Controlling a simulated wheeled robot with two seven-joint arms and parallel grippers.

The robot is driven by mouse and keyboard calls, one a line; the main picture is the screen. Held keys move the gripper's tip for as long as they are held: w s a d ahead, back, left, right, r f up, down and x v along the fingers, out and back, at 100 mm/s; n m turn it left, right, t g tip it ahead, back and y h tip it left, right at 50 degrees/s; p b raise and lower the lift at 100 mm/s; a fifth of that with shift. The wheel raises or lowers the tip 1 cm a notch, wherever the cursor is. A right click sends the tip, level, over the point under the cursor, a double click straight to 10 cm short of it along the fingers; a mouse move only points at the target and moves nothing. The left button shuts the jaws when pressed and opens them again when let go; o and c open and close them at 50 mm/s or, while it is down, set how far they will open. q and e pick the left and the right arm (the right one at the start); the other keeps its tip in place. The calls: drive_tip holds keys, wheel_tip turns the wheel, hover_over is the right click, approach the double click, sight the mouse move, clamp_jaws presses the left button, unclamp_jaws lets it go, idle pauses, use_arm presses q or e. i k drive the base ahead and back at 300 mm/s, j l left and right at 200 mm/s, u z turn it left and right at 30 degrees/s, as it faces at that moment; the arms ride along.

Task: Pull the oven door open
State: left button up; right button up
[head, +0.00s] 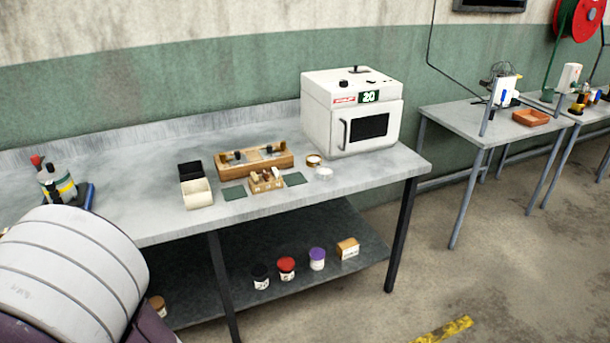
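The oven (321,102) is a white box on the right end of the grey workbench. Its door (388,108) faces the front right and looks shut. The door has a dark window (369,127) and a dark vertical handle (344,134) on its left side. A green display above the door reads 20. Neither of my grippers shows in the head view, so their state is not visible.
The workbench (140,205) holds a wooden tray (281,166), small boxes and a round white container (324,173) in front of the oven. Several jars stand on the lower shelf (330,235). Floor (500,270) right of the bench is clear.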

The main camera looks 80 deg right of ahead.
sight(356, 128)
drive_tip(key=z, duration=3.05)
